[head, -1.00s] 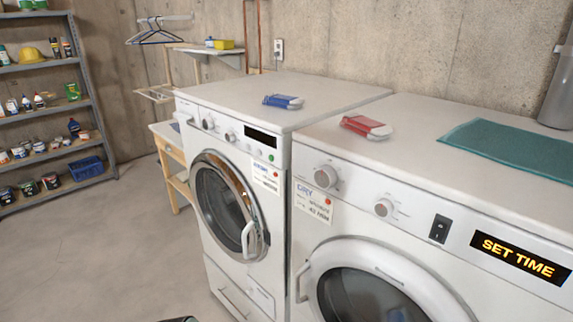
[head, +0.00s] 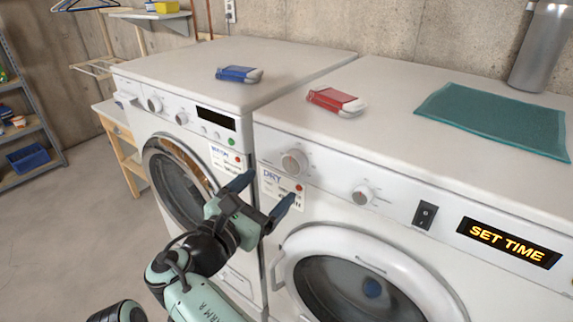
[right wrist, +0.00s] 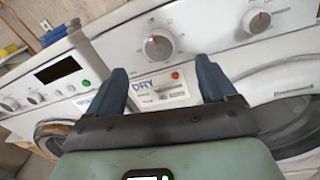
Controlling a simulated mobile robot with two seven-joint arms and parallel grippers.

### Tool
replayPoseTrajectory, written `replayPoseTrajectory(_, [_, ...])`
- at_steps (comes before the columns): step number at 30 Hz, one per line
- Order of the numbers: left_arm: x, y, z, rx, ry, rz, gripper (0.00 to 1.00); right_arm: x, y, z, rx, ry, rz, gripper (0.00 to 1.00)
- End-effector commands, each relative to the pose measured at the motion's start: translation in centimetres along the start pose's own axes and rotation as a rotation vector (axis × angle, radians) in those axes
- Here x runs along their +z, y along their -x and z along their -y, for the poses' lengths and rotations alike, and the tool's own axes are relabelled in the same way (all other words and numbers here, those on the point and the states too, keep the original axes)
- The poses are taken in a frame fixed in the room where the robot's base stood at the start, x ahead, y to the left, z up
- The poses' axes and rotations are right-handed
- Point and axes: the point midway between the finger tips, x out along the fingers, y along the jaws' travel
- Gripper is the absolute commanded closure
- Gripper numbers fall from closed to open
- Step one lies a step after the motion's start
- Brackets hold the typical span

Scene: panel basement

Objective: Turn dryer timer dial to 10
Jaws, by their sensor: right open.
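The dryer (head: 400,165) is the white machine on the right, with a DRY label (head: 283,188) and a lit display (head: 509,243) reading SET TIME. A larger grey dial (head: 294,163) sits at the left of its panel, and a smaller dial (head: 363,196) sits further right. I cannot tell from the markings which is the timer. My right gripper (head: 269,189) is open and empty, in front of the label, below and left of the larger dial. In the right wrist view, the larger dial (right wrist: 158,46) shows beyond the open fingers, its red mark near the top. My left gripper is not in view.
The washer (head: 185,75) stands to the left of the dryer. The dryer's round door (head: 385,250) is below the panel. Floor shows at left.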

Motion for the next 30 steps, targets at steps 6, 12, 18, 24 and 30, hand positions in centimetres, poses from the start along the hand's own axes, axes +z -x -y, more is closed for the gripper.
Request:
replayPoseTrajectory(6, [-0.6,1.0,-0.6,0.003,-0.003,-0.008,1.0,0.2,-4.9,0.0,-0.004,0.0,0.002,0.16])
replayPoseTrajectory(12, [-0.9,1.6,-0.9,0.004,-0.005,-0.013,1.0,0.1,-7.7,-0.1,-0.001,0.0,0.0,0.16])
replayPoseTrajectory(18, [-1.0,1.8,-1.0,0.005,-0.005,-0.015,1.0,0.0,-8.7,-0.1,0.001,-0.001,0.0,0.16])
replayPoseTrajectory(24, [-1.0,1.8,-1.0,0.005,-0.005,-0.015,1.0,-0.1,-8.8,-0.1,0.001,0.0,-0.001,0.16])
replayPoseTrajectory(30, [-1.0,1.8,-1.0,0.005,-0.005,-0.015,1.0,-0.1,-8.8,0.0,0.001,0.0,-0.001,0.64])
